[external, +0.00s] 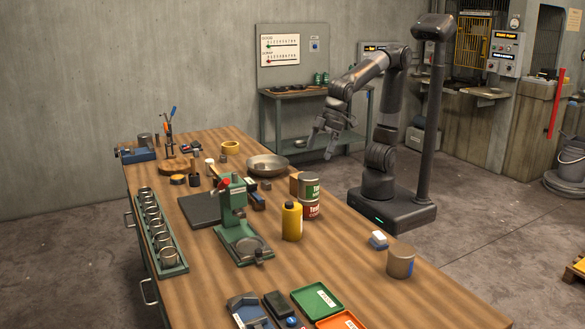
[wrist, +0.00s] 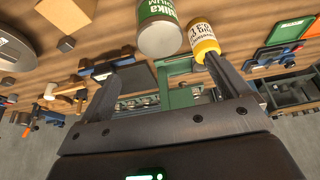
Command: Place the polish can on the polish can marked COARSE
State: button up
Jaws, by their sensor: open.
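Two cans stand one above the other at the table's right edge: a green-labelled can (external: 309,189) on top of a red-labelled can (external: 311,209). The green can also shows at the top of the wrist view (wrist: 158,30), its grey end facing me. The word COARSE is not readable on any can. A brownish metal can (external: 400,261) stands apart near the front right edge; its marking cannot be read. My gripper (external: 320,149) is open and empty in the air, above and behind the stacked cans. Its spread fingers show in the wrist view (wrist: 160,68).
A yellow bottle (external: 292,222) stands close to the cans, at their front left. A green press (external: 237,218) and a metal bowl (external: 267,165) are nearby. Green (external: 314,300) and orange trays lie at the front.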

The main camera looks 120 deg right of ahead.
jog(key=s+d+f+t, duration=0.1)
jog(key=s+d, duration=1)
jog(key=s, duration=0.3)
jog(key=shift+s+f, duration=0.15)
jog(key=shift+f, duration=0.2)
